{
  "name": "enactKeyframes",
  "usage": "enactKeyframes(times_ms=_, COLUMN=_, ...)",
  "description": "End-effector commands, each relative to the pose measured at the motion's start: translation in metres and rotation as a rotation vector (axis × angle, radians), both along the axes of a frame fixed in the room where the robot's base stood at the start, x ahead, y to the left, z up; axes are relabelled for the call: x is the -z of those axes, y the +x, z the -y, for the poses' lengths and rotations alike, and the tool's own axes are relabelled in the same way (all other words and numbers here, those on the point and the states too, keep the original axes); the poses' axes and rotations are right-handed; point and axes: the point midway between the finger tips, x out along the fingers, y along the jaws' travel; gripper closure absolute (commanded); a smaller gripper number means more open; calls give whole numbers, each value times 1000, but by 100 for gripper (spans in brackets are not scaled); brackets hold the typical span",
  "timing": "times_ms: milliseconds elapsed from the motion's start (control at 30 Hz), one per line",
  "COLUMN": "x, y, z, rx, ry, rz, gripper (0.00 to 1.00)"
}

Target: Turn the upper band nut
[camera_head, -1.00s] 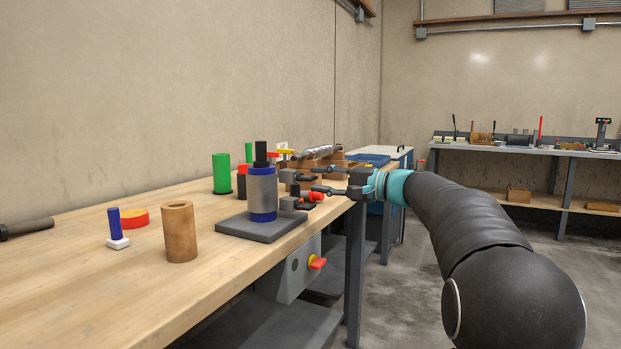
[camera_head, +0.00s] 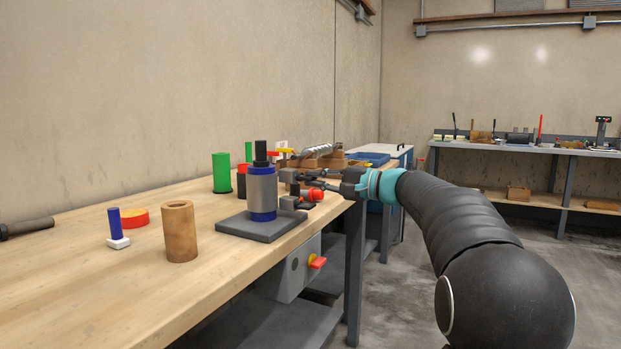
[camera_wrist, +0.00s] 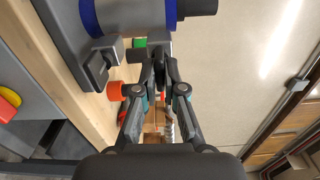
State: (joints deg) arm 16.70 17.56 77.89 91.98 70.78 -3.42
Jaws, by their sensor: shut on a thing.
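A grey cylinder (camera_head: 262,188) with a blue band at its foot stands upright on a dark base plate (camera_head: 255,228). In the wrist view, the cylinder (camera_wrist: 126,14) lies sideways, with a blue band near each end. A dark upper band lug (camera_wrist: 158,42) and a lower lug (camera_wrist: 102,62) stick out from it; the lower lug also shows in the head view (camera_head: 290,202). My gripper (camera_wrist: 160,72) is shut at the outer end of the upper lug, where the upper band nut sits. The fingers (camera_head: 305,180) hide the nut itself.
Green cylinders (camera_head: 222,173) stand behind. A red object (camera_head: 316,194) lies close below my fingers.

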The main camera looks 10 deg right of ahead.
Motion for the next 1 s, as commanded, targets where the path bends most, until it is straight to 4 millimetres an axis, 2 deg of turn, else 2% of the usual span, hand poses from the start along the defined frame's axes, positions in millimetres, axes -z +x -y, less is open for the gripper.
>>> enactKeyframes(times_ms=100, x=-5, y=0, z=0, rx=0, ry=68, rz=-97, gripper=100)
enactKeyframes(times_ms=300, x=1, y=0, z=0, rx=0, ry=201, rz=-278, gripper=100)
enactKeyframes(times_ms=767, x=1, y=0, z=0, rx=-1, ry=249, rz=-346, gripper=100)
enactKeyframes(times_ms=1000, x=1, y=0, z=0, rx=-1, ry=391, rz=-541, gripper=100)
